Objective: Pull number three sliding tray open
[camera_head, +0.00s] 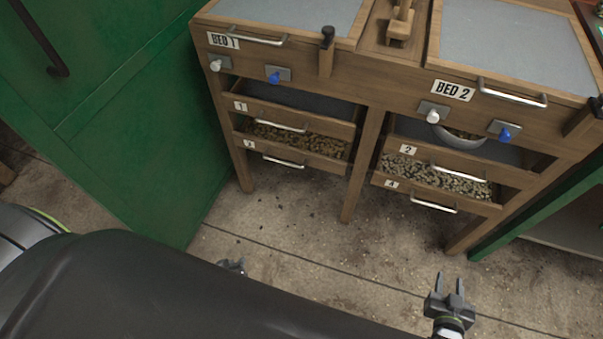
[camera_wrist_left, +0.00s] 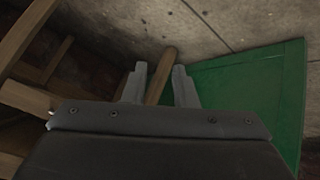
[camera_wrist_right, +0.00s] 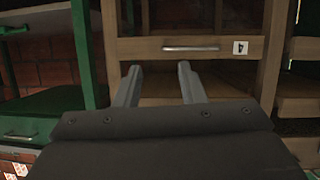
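The number three tray (camera_head: 302,153) is the lower wooden tray under Bed 1 in the head view. Its label "3" (camera_head: 249,144) is on its left, and a silver bar handle (camera_head: 284,162) is on its front. My left gripper (camera_head: 233,264) is low in front of the rack, partly hidden by my own body, apart from the tray. In the left wrist view its fingers (camera_wrist_left: 159,82) are apart and empty. My right gripper (camera_head: 449,288) is open and empty, below and in front of tray 4.
Tray 1 (camera_head: 295,123) is directly above tray 3. Tray 2 (camera_head: 445,167) and tray 4 (camera_head: 430,200) are under Bed 2. A green wall panel (camera_head: 140,120) stands close left of the rack. A wooden post (camera_head: 353,190) divides the bays. Floor (camera_head: 300,225) in front is clear.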

